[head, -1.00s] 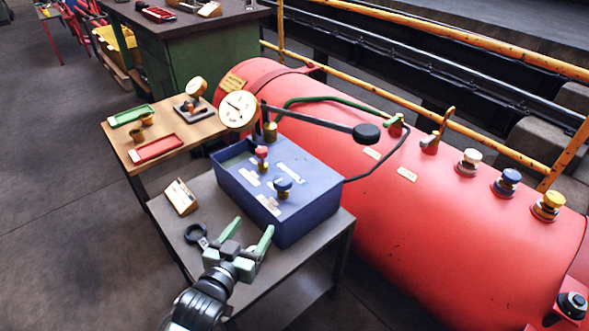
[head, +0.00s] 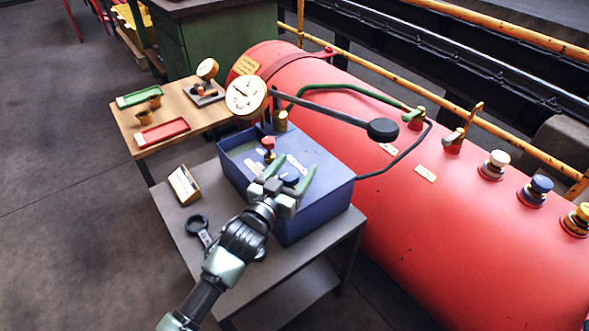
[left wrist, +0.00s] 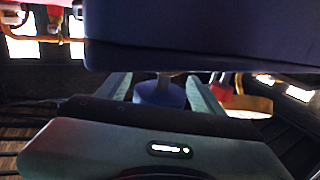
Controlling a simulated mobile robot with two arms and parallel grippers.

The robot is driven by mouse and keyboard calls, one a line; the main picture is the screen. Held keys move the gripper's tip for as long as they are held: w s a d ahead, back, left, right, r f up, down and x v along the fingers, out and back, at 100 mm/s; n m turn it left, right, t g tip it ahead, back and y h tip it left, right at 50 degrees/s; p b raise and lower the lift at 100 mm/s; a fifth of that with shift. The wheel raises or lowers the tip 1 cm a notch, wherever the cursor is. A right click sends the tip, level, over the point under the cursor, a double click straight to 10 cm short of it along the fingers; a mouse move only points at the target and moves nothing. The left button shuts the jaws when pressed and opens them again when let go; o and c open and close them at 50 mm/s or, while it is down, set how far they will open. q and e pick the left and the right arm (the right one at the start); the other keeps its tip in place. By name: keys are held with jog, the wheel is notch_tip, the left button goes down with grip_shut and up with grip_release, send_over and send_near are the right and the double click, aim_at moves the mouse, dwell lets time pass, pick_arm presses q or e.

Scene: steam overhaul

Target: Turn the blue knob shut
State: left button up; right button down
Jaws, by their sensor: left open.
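The blue knob (head: 289,177) stands on top of the blue box (head: 318,210), on a grey table beside the red boiler. My left gripper (head: 290,168) is open, with its two green fingers at the knob, one on each side in the head view. In the left wrist view the blue knob (left wrist: 160,91) shows between the open fingers; I cannot tell whether they touch it. The red knob (head: 268,143) stands on the same box, and shows in the left wrist view (left wrist: 222,92). My right gripper is not in view.
A black ring spanner (head: 197,224) and a small card stand (head: 184,184) are on the grey table. Another blue knob (head: 541,184) sits on the red boiler (head: 440,220).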

pick_arm(q)
jog(key=c, duration=1.4)
